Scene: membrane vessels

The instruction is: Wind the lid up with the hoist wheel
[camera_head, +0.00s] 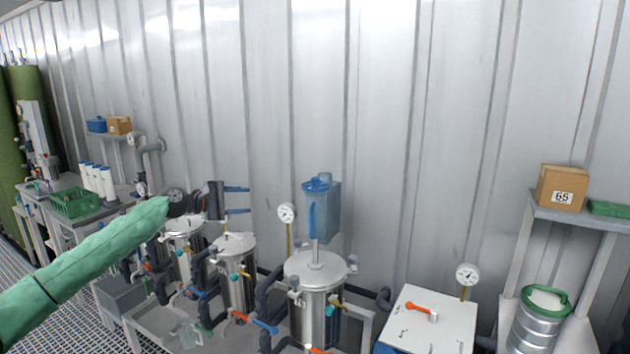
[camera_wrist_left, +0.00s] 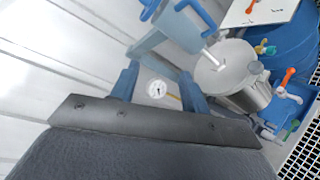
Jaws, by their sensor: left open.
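A light-blue hoist housing (camera_head: 328,205) stands against the wall above the steel vessel in the middle, with a round blue part (camera_head: 315,184) at its top that looks like the hoist wheel. A pale rod runs down from it to the vessel's steel lid (camera_head: 316,266), which appears to sit on the vessel. My left gripper (camera_head: 249,200) is open and empty, to the left of the hoist, its two blue fingers pointing right toward it. In the left wrist view, the hoist (camera_wrist_left: 160,40) and the lid (camera_wrist_left: 222,68) show beyond my open fingers (camera_wrist_left: 160,74). My right gripper is out of view.
A dial gauge (camera_head: 287,213) on a yellow post stands between my left gripper and the hoist. Smaller steel vessels (camera_head: 235,245) with pipes and valves stand below my left gripper. A white panel with an orange handle (camera_head: 420,310) is at right. The wall above is bare.

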